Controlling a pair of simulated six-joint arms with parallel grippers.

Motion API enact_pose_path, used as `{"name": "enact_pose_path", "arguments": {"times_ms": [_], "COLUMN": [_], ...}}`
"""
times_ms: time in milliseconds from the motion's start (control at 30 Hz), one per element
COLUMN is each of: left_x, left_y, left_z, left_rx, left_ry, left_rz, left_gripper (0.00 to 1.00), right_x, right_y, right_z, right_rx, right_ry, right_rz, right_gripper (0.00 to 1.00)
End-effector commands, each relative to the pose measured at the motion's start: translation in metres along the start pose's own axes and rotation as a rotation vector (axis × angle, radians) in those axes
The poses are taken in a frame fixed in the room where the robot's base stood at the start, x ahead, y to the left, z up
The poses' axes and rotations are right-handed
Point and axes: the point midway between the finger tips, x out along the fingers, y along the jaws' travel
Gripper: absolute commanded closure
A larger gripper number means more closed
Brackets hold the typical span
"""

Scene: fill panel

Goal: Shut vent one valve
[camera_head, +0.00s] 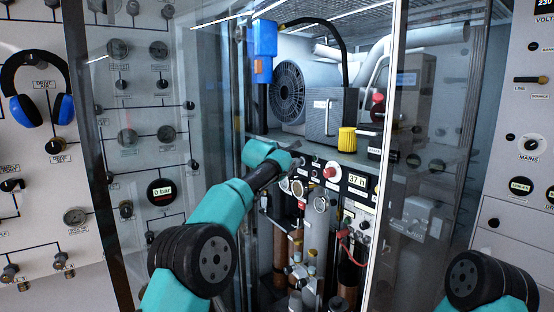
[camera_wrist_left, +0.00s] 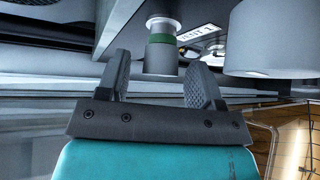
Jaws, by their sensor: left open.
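The vent one valve (camera_wrist_left: 161,52) is a pale grey cylindrical knob with a green band, under the panel beside a label (camera_wrist_left: 199,32) reading VENT 1. My left gripper (camera_wrist_left: 157,64) is open, with one finger on each side of the knob's end in the left wrist view. I cannot tell whether either finger touches it. In the head view my left arm reaches into the glazed cabinet at the panel's upper left. The fingers and the valve cannot be made out there. Only part of my right arm shows at the lower right; its gripper is out of view.
A larger pale cylinder (camera_wrist_left: 268,38) stands close right of the valve. In the head view, a red knob (camera_head: 332,172), a 37 h display (camera_head: 357,181) and a yellow knob (camera_head: 347,139) are near my left wrist. A glass door frame (camera_head: 388,150) stands to the right.

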Motion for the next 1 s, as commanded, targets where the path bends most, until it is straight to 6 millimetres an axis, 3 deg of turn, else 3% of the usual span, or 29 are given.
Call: {"name": "enact_pose_path", "arguments": {"times_ms": [367,1000], "left_x": [-0.008,-0.056], "left_y": [0.001,0.001], "left_z": [-0.001,-0.001], "left_rx": [0.001,0.001], "left_ry": [0.004,0.001], "left_rz": [0.0,0.001], "left_gripper": [0.4,0.4], "right_x": [0.0,0.0], "right_y": [0.0,0.0], "right_z": [0.0,0.0], "right_rx": [0.0,0.0], "right_ry": [0.0,0.0], "right_rz": [0.0,0.0], "right_gripper": [0.57,0.57]}}
